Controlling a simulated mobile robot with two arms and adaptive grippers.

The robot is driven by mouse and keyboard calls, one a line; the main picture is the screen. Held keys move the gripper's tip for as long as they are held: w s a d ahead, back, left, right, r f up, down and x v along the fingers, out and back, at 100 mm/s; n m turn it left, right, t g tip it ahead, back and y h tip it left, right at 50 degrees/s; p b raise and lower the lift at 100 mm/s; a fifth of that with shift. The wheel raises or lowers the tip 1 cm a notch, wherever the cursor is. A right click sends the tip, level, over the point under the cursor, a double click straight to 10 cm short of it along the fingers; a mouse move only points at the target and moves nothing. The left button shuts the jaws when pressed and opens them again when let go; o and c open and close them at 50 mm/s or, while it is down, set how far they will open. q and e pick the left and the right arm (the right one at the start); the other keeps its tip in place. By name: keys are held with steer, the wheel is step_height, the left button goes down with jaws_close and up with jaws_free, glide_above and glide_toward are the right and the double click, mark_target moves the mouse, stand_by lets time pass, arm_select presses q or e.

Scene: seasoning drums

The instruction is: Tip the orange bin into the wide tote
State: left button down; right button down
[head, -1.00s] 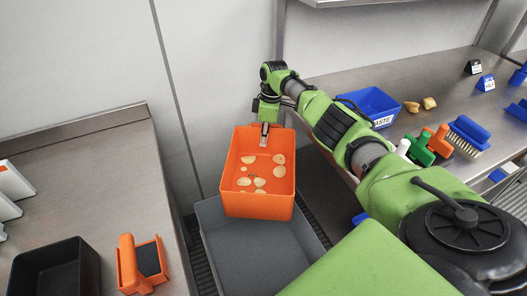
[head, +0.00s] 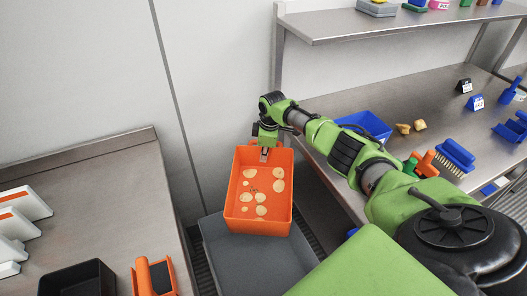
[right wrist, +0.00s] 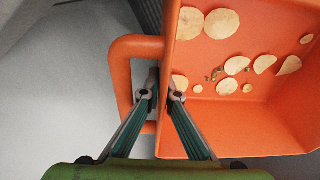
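The orange bin (head: 239,213) hangs in the air over the wide grey tote (head: 222,262), its open top facing me. Several pale round chips (head: 261,198) and a few small dark bits lie inside it. My right gripper (head: 264,155) is at the bin's far wall. In the right wrist view the fingers of my right gripper (right wrist: 160,97) straddle the bin's wall beside its orange loop handle (right wrist: 122,85), one finger inside the bin and one in the handle gap. The tote sits low between the counters, partly hidden by the bin and my arm. My left gripper is not in view.
A steel counter (head: 90,190) on the left holds a black bin (head: 80,281), an orange-handled tool (head: 150,278) and white wedges. The right steel bench holds a blue bin (head: 368,124), two tan lumps (head: 410,127) and brushes. A shelf (head: 350,24) hangs above.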

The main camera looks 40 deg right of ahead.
steer(key=s+a+r+t+h+p, duration=0.2)
steer(key=s+r+t+h+p, duration=0.1)
steer(key=r+p, duration=0.3)
steer(key=s+a+r+t+h+p, duration=0.2)
steer(key=a+r+t+h+p, duration=0.1)
steer(key=r+t+p, duration=0.15)
steer(key=s+a+n+t+h+b, duration=0.1)
steer(key=s+a+t+h+b, duration=0.3)
steer(key=s+a+b, duration=0.4)
steer(key=shift+s+a+r+t, duration=0.35)
steer(key=shift+s+a+t, duration=0.45)
steer(key=shift+s, duration=0.75)
steer(key=shift+a, duration=0.1)
steer(key=shift+r+g, duration=0.1)
steer(key=shift+g, duration=0.15)
stand_by(0.3)
